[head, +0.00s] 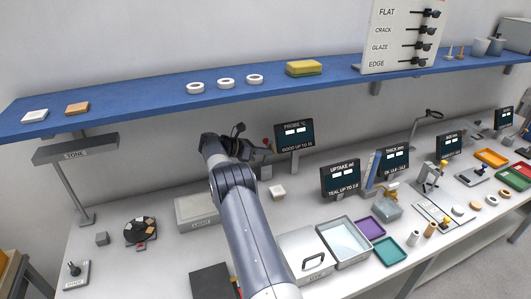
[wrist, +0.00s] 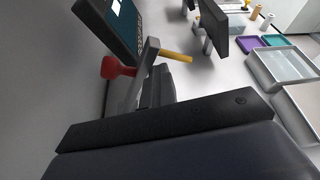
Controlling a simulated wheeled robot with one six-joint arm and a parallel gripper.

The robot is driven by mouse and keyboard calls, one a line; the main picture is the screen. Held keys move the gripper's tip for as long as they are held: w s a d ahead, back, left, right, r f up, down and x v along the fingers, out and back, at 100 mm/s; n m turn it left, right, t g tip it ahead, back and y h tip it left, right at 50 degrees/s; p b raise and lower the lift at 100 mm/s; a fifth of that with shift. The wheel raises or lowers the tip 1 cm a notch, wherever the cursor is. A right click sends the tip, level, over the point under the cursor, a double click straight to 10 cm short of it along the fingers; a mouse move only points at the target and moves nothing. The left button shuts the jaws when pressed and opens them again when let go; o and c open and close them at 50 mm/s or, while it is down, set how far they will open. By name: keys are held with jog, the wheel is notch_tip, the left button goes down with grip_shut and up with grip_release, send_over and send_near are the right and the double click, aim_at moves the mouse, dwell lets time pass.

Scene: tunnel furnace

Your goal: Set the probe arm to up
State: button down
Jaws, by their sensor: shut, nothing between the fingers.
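The probe station's screen (head: 294,134), labelled PROBE °C, stands at the back of the bench, and its edge shows in the wrist view (wrist: 112,22). A red knob (wrist: 118,67) sits beside a grey post (wrist: 149,62) below that screen. A small red spot (head: 266,142) shows there in the head view. I cannot tell clearly which part is the probe arm or its angle. My gripper (head: 262,149) is close to the station, left of the screen. It is shut and empty; its dark fingers (wrist: 157,88) partly hide the post's lower end.
A white block (head: 277,192) lies in front of the station. The blue shelf (head: 150,98) runs above my arm. A yellow rod (wrist: 174,56) shows near the post.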

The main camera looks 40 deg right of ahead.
jog(key=shift+w+r, duration=0.25)
jog(key=shift+r, duration=0.3)
jog(key=f+b+v, duration=0.1)
jog(key=b+v, duration=0.1)
jog(key=v, duration=0.8)
jog(key=shift+a, duration=0.4)
jog(key=shift+s+r, duration=0.1)
jog(key=shift+r, duration=0.05)
jog(key=p+x, duration=0.1)
jog(key=x, duration=0.8)
jog(key=shift+p, duration=0.3)
jog(key=shift+d+r, duration=0.1)
jog(key=shift+r, duration=0.1)
